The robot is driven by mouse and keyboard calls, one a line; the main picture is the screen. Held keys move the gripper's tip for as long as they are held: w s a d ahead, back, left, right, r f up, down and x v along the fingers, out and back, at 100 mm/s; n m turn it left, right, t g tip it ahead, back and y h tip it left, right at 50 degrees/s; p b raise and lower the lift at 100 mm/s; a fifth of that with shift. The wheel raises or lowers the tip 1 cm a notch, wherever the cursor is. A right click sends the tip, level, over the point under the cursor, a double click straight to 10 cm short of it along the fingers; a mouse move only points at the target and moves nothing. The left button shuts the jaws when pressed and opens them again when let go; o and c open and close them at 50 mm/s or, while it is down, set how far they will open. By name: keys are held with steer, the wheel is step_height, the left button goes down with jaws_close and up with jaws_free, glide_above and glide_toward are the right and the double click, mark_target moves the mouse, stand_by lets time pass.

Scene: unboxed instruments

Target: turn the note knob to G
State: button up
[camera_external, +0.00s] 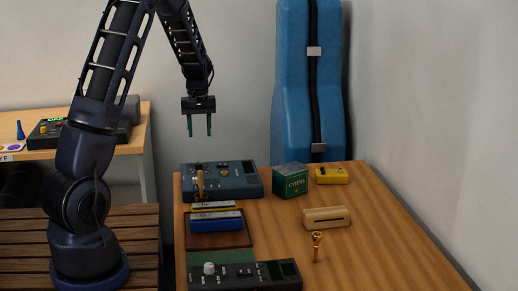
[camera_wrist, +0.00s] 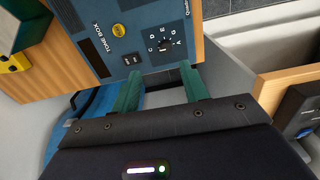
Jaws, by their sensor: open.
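The blue-grey tone box (camera_external: 228,185) stands at the back left of the wooden table in the external view. In the wrist view the tone box (camera_wrist: 140,62) carries a small dark note knob (camera_wrist: 166,45), ringed by the letters C, D, E, G and A. The knob is too small to tell which letter it points to. My gripper (camera_external: 200,134) hangs above the tone box, pointing down, clear of it. In the wrist view my gripper (camera_wrist: 160,74) has its two green fingers apart with nothing between them, and the knob shows beyond the fingertips.
A yellow button (camera_wrist: 118,30) is beside the knob. A wooden peg (camera_external: 199,184) stands before the box. A green carton (camera_external: 290,180), yellow device (camera_external: 331,176), wooden block (camera_external: 326,217), brass mouthpiece (camera_external: 317,246), blue harmonica (camera_external: 216,223) and dark console (camera_external: 245,276) share the table.

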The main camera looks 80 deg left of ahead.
mark_target(202, 165)
steer(key=f, duration=0.8)
steer(key=s+a+f, duration=0.1)
steer(key=f, duration=0.2)
steer(key=shift+f, duration=0.4)
jaws_close()
